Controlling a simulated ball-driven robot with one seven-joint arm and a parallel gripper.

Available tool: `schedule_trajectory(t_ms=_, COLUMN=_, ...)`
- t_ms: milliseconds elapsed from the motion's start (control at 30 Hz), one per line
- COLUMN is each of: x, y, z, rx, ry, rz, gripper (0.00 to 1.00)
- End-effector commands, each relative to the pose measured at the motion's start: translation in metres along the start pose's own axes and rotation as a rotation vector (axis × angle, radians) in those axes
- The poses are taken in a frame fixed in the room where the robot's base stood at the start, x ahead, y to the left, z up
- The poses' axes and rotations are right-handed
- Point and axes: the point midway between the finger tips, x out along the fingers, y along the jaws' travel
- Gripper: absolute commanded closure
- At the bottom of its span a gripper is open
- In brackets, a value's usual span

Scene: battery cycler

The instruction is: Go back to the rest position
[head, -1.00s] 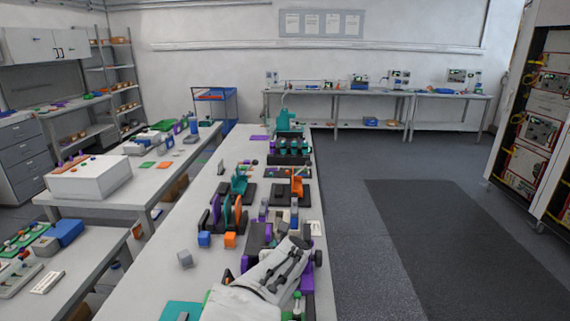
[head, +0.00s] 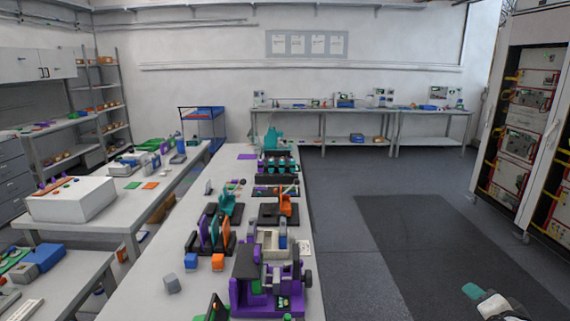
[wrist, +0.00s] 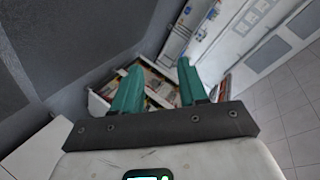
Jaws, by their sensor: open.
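My gripper (wrist: 160,88) shows in the wrist view with its two teal fingers apart and nothing between them. Behind the fingers are a tall cabinet front and a grey floor. In the head view, part of my arm (head: 490,303) shows at the lower right, over the dark floor mat and clear of the bench.
A long white bench (head: 140,283) carries a purple fixture (head: 246,262), orange and blue blocks, and teal parts. A rack cabinet (head: 520,115) stands at the right. The dark mat (head: 410,250) between them is free of objects.

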Motion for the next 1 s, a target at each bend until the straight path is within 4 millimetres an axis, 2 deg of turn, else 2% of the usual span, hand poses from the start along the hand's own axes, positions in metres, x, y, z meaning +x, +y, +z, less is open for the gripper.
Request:
schedule_trajectory(t_ms=33, x=-0.014, y=0.010, z=0.008, rx=-0.111, ry=-0.032, rz=0.031, gripper=0.57)
schedule_trajectory(t_ms=167, x=-0.048, y=0.030, z=0.042, rx=-0.366, ry=-0.142, rz=0.095, gripper=0.57)
schedule_trajectory(t_ms=300, x=-0.092, y=0.054, z=0.093, rx=-0.606, ry=-0.294, rz=0.149, gripper=0.57)
schedule_trajectory(t_ms=500, x=-0.157, y=0.085, z=0.165, rx=-0.840, ry=-0.514, rz=0.178, gripper=0.57)
schedule_trajectory(t_ms=767, x=-0.236, y=0.109, z=0.234, rx=-1.002, ry=-0.751, rz=0.162, gripper=0.57)
schedule_trajectory(t_ms=900, x=-0.246, y=0.163, z=0.262, rx=-0.989, ry=-0.856, rz=0.238, gripper=0.57)
schedule_trajectory(t_ms=1000, x=-0.257, y=0.194, z=0.277, rx=-0.974, ry=-0.926, rz=0.292, gripper=0.57)
